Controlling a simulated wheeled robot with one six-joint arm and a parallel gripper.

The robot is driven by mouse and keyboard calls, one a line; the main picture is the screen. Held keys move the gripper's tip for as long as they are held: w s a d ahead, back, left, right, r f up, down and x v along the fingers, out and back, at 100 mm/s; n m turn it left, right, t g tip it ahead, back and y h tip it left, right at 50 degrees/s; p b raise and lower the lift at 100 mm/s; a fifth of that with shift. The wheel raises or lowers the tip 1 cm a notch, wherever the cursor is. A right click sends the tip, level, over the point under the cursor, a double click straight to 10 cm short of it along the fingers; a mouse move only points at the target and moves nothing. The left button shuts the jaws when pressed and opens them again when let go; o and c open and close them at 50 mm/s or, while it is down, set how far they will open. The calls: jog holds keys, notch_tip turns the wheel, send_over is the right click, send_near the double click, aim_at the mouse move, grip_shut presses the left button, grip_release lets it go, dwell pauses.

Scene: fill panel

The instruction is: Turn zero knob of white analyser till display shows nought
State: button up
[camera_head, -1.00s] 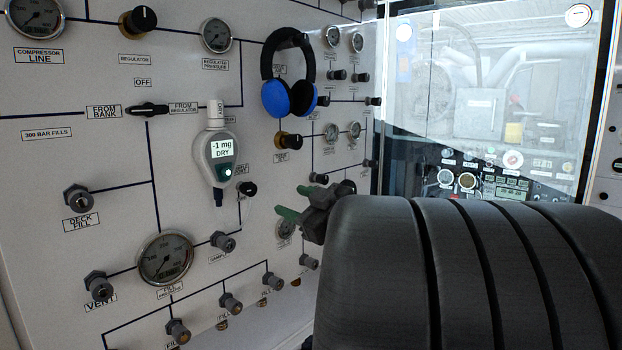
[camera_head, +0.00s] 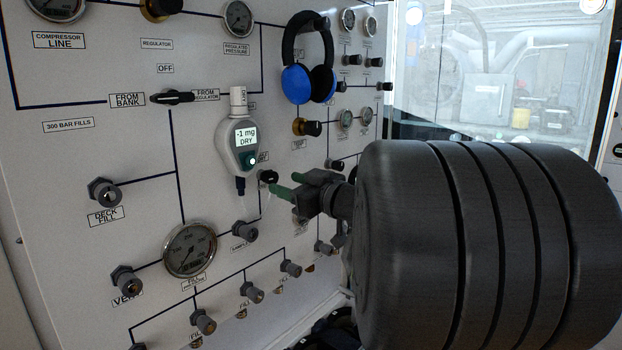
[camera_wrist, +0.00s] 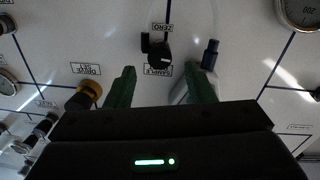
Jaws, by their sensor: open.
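The white analyser (camera_head: 237,145) hangs upright on the panel in the head view, and its display (camera_head: 246,137) reads "-1 mg DRY". A small black knob (camera_head: 268,177) sits just right of the analyser's lower end. In the wrist view, which shows labels upside down, this knob (camera_wrist: 159,55) lies beside a label reading ZERO (camera_wrist: 162,28). My gripper (camera_head: 289,184) has green fingers, open and empty, close to the knob. In the wrist view the gripper (camera_wrist: 160,71) has its fingertips either side of the knob's line, just short of it. Contact is not visible.
Blue and black headphones (camera_head: 308,60) hang above my gripper. A brass-based knob (camera_head: 306,127) is above right of the zero knob. A sample valve (camera_head: 245,231) is below left. Several gauges and fill valves cover the panel. A window (camera_head: 480,70) is at the right.

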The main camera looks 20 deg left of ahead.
aim_at(274, 178)
jog(key=x, duration=0.5)
jog(key=shift+a, duration=0.15)
jog(key=shift+w, duration=0.1)
jog(key=c, duration=1)
jog(key=shift+o, duration=0.2)
jog(key=shift+r+p, duration=0.1)
jog(key=shift+p, duration=0.45)
